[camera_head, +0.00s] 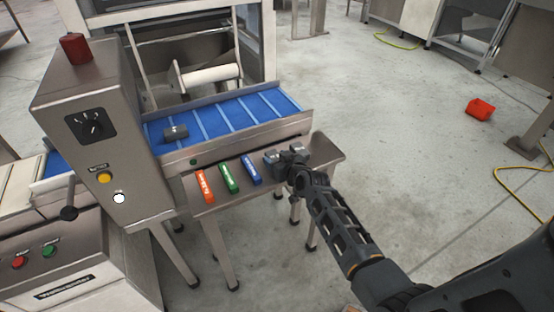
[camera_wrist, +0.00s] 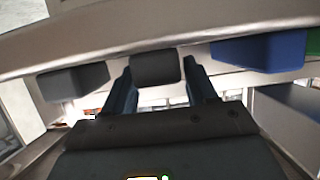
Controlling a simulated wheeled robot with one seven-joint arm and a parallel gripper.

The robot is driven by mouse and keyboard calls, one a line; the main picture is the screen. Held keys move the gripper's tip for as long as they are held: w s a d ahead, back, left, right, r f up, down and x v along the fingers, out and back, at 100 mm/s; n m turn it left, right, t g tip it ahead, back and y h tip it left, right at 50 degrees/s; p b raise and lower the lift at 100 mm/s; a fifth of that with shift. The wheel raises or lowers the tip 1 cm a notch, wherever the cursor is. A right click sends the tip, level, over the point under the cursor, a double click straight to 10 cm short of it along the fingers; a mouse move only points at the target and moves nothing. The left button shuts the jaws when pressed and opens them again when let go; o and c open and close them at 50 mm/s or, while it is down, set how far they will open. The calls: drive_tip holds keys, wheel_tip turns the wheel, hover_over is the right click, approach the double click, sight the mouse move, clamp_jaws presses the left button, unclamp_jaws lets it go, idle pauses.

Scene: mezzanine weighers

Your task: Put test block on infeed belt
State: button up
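Several labelled blocks lie in a row on the steel shelf (camera_head: 222,208) in front of the blue infeed belt (camera_head: 240,114): an orange block (camera_head: 204,186), a green block (camera_head: 229,177) and a blue block (camera_head: 251,169). The blue block (camera_wrist: 258,50) and part of the green block (camera_wrist: 312,48) also show at the right in the wrist view. My gripper (camera_head: 286,162) is at the row's right end. In the wrist view a dark grey block (camera_wrist: 155,66) sits between my two fingertips; whether they press on it is unclear. Another grey block (camera_wrist: 72,82) is to its left.
A dark block with a pale mark (camera_head: 176,132) lies on the belt near its left end. A steel control cabinet (camera_head: 85,120) with a red beacon (camera_head: 74,48) stands left of the belt. A red bin (camera_head: 480,109) sits on the open floor at right.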

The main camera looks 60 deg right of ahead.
drive_tip(key=o, duration=0.3)
